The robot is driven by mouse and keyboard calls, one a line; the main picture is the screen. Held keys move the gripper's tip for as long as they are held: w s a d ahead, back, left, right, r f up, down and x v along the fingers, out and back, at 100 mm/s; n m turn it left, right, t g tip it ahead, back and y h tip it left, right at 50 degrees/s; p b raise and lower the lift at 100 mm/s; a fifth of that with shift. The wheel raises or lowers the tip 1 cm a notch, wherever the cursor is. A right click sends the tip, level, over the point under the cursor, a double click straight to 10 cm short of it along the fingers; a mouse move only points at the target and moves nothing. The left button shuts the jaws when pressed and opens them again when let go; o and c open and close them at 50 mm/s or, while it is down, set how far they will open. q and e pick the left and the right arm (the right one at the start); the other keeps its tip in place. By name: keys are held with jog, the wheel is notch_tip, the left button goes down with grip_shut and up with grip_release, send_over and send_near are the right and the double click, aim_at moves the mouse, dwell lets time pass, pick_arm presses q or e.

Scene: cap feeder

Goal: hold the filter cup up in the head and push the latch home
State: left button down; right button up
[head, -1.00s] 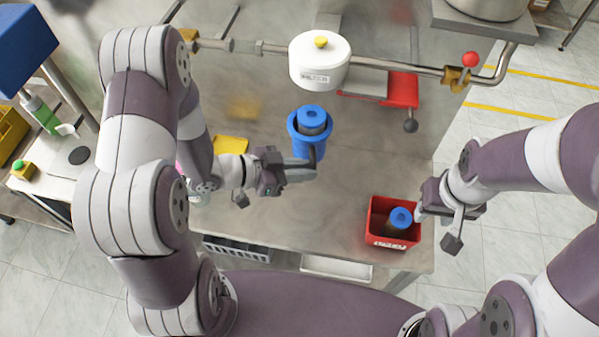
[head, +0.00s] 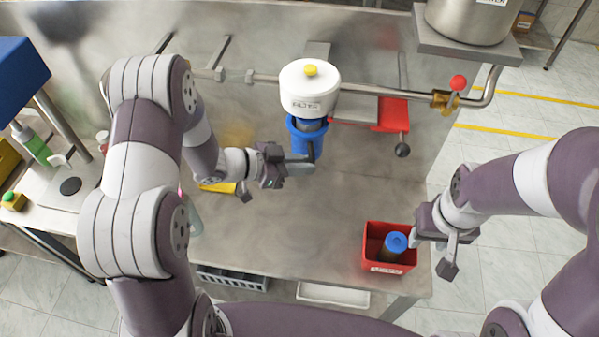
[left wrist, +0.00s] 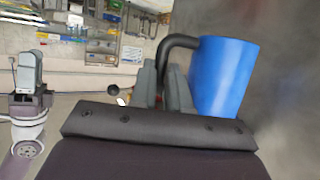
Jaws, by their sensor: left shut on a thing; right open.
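The blue filter cup (head: 308,142) stands upright under the white head (head: 310,90) with the yellow knob. Its upper part is hidden behind the head, so I cannot tell whether its rim is seated. My left gripper (head: 303,166) is shut on the cup's black handle; the left wrist view shows the handle (left wrist: 178,42) running down between the fingers (left wrist: 163,88) and the blue cup wall (left wrist: 222,75) beside them. The likely latch, a red piece (head: 393,116) with a dark knob, is right of the head. My right gripper (head: 434,246) is open and empty, away from it.
A red bin (head: 388,266) holding a blue-topped dark cylinder (head: 395,242) stands at the counter's front right, close to my right gripper. A pipe with a red-ball valve (head: 458,83) crosses at the back. A yellow item (head: 218,187) lies left of my left gripper. The middle counter (head: 300,225) is clear.

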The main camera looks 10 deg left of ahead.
pick_arm(q)
jog(key=shift+w+r+p, duration=0.45)
jog(key=shift+r+p, duration=0.2)
jog(key=shift+r, duration=0.15)
jog(key=shift+w+r+p, duration=0.4)
jog(key=shift+r+p, duration=0.3)
jog(key=shift+r, duration=0.05)
jog(key=shift+w+r+p, duration=0.45)
jog(key=shift+r+p, duration=0.2)
jog(key=shift+r, duration=0.15)
